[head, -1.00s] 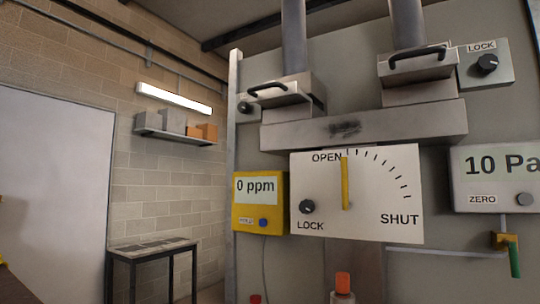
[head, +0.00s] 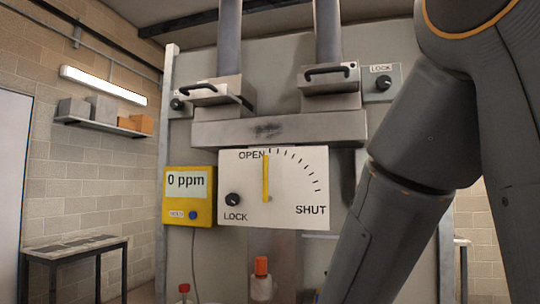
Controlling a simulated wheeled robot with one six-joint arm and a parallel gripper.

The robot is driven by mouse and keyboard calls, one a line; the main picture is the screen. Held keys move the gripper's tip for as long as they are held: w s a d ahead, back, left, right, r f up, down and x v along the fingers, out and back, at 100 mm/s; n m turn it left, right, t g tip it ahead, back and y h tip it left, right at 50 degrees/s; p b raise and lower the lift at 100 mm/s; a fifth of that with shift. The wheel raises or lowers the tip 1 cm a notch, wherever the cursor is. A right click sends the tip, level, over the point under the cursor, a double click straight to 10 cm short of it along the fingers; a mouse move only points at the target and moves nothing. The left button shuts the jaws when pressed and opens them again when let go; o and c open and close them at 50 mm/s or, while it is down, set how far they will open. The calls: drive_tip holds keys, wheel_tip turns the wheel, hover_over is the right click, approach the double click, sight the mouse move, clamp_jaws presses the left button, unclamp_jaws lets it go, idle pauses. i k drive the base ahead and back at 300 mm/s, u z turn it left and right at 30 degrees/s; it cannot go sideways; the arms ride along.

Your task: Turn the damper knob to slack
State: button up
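The white damper plate (head: 300,219) hangs on the grey panel, marked OPEN at the top and SHUT at lower right. Its yellow pointer (head: 266,178) stands upright at OPEN. A black knob (head: 232,200) sits at the plate's lower left, above the word LOCK. Which way the knob is set is too small to tell. Nothing touches the knob or pointer. My gripper is out of view; only my arm shows, coming down across the right side.
A yellow meter (head: 178,211) reading 0 ppm is left of the plate. Another black knob (head: 384,84), labelled LOCK, is at upper right, and one (head: 177,104) at upper left. An orange-capped bottle (head: 262,280) stands below the plate. My arm covers the panel's right side.

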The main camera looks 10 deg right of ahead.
sight(232, 199)
drive_tip(key=k, duration=1.25)
drive_tip(key=u, duration=0.35)
drive_tip(key=i, duration=0.8)
drive_tip(key=z, duration=0.15)
